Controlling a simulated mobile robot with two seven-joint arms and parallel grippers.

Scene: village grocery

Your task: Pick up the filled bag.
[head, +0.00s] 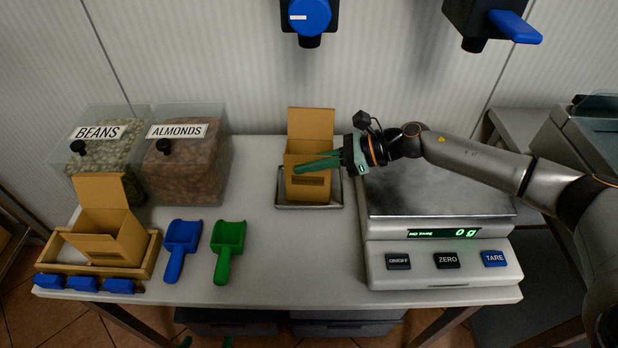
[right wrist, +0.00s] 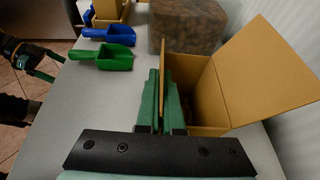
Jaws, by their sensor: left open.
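The filled bag (head: 308,160) is an open brown cardboard box-like bag with a raised back flap. It stands upright on a small metal tray (head: 335,196) at the back middle of the table. In the right wrist view the bag (right wrist: 205,95) shows dark brown contents, partly hidden by a finger. My right gripper (head: 300,167) is at its near wall, with one green finger on each side and the wall pinched between them. My left gripper (head: 207,343) is open and empty at the bottom edge of the head view, with only its fingertips showing.
A scale (head: 445,265) reading 0 g stands right of the tray. BEANS (head: 95,150) and ALMONDS (head: 185,165) bins stand back left. A blue scoop (head: 180,245) and green scoop (head: 228,245) lie in front. Another cardboard bag (head: 105,240) stands in a wooden tray (head: 150,255) at left.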

